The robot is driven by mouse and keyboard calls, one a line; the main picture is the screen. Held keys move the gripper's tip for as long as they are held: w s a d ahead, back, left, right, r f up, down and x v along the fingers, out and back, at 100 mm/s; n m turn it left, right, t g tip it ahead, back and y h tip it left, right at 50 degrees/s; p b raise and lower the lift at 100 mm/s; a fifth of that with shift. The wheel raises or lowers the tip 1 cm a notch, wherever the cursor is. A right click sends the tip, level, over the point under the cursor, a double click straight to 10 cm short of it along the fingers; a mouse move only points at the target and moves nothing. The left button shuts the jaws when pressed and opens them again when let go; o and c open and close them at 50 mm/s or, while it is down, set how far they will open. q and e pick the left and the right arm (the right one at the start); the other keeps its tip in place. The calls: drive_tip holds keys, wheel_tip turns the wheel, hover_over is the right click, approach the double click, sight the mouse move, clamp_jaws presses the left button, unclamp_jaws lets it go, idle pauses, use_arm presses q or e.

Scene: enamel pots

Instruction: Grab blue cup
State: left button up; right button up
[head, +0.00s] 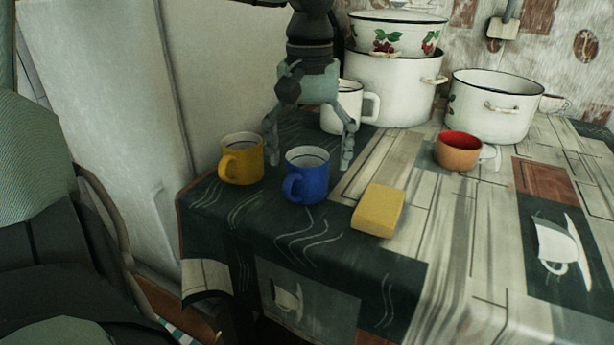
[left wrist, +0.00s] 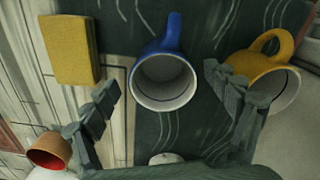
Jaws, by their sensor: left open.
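The blue cup (head: 307,175) stands upright near the front left edge of the table, its handle toward the front left. In the left wrist view the blue cup (left wrist: 165,75) shows from above, with its pale inside visible and its handle pointing up. My left gripper (head: 308,154) is open, pointing down, with its fingers spread above and behind the cup. In the left wrist view the fingers of my left gripper (left wrist: 160,98) lie on either side of the cup, with visible gaps and nothing held. My right gripper is not in view.
A yellow cup (head: 241,160) stands close left of the blue cup, near one finger. A yellow sponge (head: 378,210) lies to the right. A white mug (head: 345,100) stands behind the gripper. An orange cup (head: 458,152) and white pots (head: 493,108) are farther right.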

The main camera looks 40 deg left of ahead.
sight(307, 177)
use_arm(q)
wheel_tip(307, 177, down, 4)
drive_tip(key=shift+s+a+f, duration=0.1)
drive_tip(key=shift+f, duration=0.1)
drive_tip(key=shift+c, duration=0.4)
drive_tip(key=shift+r, duration=0.1)
drive_tip(key=c, duration=1.4)
